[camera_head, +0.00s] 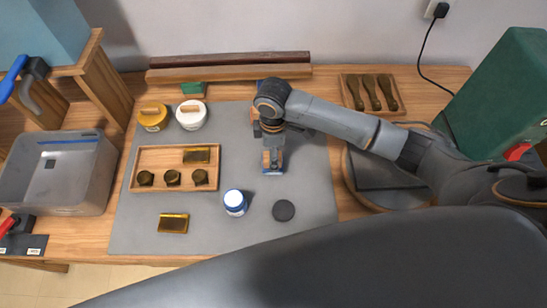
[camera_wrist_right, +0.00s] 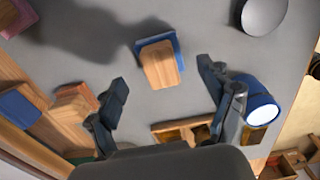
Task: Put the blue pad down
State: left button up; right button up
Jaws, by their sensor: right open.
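The blue pad (camera_wrist_right: 177,41) has a light wooden handle (camera_wrist_right: 160,66) on top. In the right wrist view it appears to lie flat on the grey mat, blue side down. In the head view its blue edge (camera_head: 272,173) shows just under my right gripper (camera_head: 273,158). The right gripper is open in the right wrist view (camera_wrist_right: 163,80). Its two fingers stand apart on either side of the pad's handle, with a gap on both sides. My left gripper is not in view.
The grey mat (camera_head: 140,238) also holds a wooden tray (camera_head: 158,156) with brass pieces, a loose brass block (camera_head: 173,223), a blue-white jar (camera_head: 235,202) and a dark disc (camera_head: 284,210). A green pad (camera_head: 193,89) and wooden bars (camera_head: 215,73) are at the back.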

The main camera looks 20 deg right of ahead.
notch_tip(320, 180, up, 7)
jog(key=shift+f, duration=0.1)
dwell(0.7)
